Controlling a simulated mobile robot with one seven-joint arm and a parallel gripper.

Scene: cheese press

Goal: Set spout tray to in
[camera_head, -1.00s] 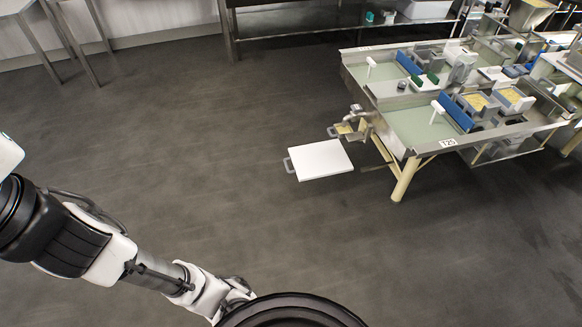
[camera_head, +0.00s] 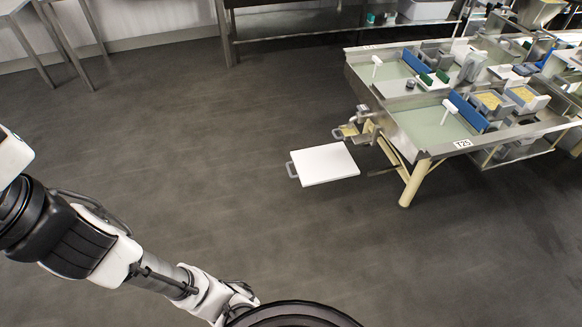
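The white spout tray (camera_head: 325,164) is a flat rectangular plate with a grey loop handle (camera_head: 292,170) at its left end. It sticks out to the left of the steel press table (camera_head: 432,150), below a metal spout fitting (camera_head: 352,128) on the table's near left end. My arm reaches from the left edge to the bottom middle of the view. My gripper at its end is not visible, hidden behind or below a dark round part of my body. The visible arm is well apart from the tray and its handle.
The press table carries blue dividers (camera_head: 467,112), grey moulds (camera_head: 488,104) and white T-shaped handles (camera_head: 449,110). Its cream leg (camera_head: 414,184) stands right of the tray. Dark floor (camera_head: 180,140) is open left of and in front of the tray. A steel bench (camera_head: 300,28) stands behind.

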